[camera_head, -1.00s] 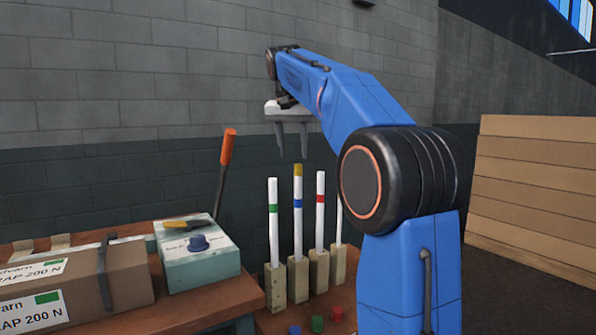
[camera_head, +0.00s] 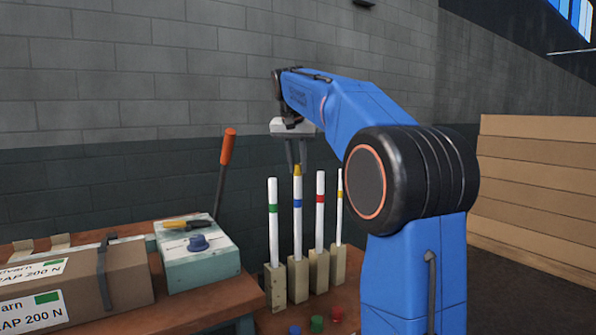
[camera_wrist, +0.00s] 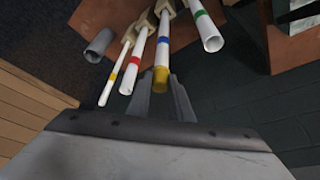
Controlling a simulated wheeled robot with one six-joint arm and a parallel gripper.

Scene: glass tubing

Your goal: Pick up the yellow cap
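The yellow cap (camera_head: 298,170) sits on top of the upright white tube with a blue band (camera_head: 298,222), held in a wooden block. In the wrist view the yellow cap (camera_wrist: 160,79) appears between the fingertips. My gripper (camera_head: 297,170) points down at the cap, its fingertips level with the cap's upper part in the head view. The gripper (camera_wrist: 162,78) is open, with a gap between its fingers. I cannot tell whether either finger touches the cap. Part of the cap's top is hidden by the fingers in the head view.
White tubes with green (camera_head: 273,210), red (camera_head: 320,195) and yellow (camera_head: 339,200) bands stand close beside it. Blue (camera_head: 294,330), green (camera_head: 316,323) and red (camera_head: 337,313) caps lie in front. A teal box (camera_head: 197,262) and an orange-handled lever (camera_head: 228,147) are to the left.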

